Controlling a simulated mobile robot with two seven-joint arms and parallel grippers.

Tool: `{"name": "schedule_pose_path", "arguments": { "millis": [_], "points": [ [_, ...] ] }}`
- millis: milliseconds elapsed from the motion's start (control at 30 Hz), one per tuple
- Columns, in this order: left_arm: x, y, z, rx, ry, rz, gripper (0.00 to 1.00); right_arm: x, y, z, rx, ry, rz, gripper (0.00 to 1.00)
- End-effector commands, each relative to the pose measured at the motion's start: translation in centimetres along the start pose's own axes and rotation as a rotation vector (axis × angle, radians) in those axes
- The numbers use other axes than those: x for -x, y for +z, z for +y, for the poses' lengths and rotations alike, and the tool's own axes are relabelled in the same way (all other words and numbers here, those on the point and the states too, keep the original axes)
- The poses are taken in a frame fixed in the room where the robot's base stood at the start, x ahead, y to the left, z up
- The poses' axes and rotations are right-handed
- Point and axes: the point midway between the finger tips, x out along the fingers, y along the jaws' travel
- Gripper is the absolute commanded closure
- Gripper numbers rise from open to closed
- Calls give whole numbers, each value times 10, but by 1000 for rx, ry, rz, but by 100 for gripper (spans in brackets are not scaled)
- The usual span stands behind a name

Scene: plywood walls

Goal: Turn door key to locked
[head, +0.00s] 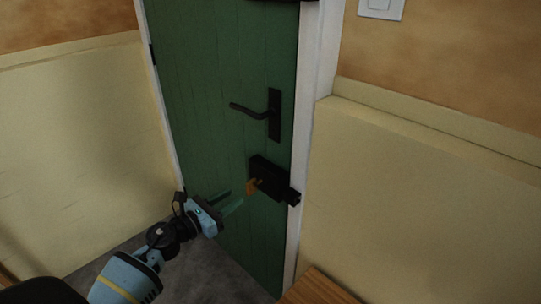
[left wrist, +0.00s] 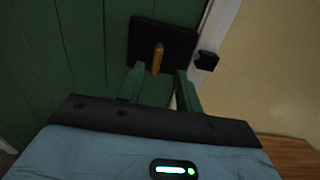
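A green door (head: 210,110) stands shut in a white frame. A black lock box (head: 270,177) is on its lower right part, with an orange key (head: 252,186) sticking out of its face. In the left wrist view the key (left wrist: 157,58) looks upright on the dark lock box (left wrist: 178,42). My left gripper (head: 233,200) is open, its two green fingers pointing at the lock. In the left wrist view its fingertips (left wrist: 158,72) lie to either side of and just short of the key, with no contact visible. My right gripper is not in view.
A black door handle (head: 262,108) is above the lock. A black bolt piece (head: 293,197) juts right of the lock at the white frame (head: 308,120). Cream wall panels flank the door. A wooden surface (head: 318,288) is at the bottom right.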

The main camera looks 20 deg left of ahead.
Motion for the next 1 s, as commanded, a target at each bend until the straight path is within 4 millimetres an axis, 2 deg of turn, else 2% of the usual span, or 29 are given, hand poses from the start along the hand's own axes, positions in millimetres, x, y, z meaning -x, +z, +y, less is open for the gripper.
{"name": "schedule_pose_path", "arguments": {
  "millis": [200,400,567,833,1000],
  "points": [
    [-34,0,0,3,0,-2,65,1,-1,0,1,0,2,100],
    [-56,-1,-1,4,0,0,65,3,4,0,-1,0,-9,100],
    [-63,-1,-1,3,0,0,65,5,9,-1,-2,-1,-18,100],
    [-64,-1,-1,2,-1,1,65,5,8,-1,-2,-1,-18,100],
    [-64,-1,-1,3,-1,1,88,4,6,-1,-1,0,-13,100]
  ]
}}
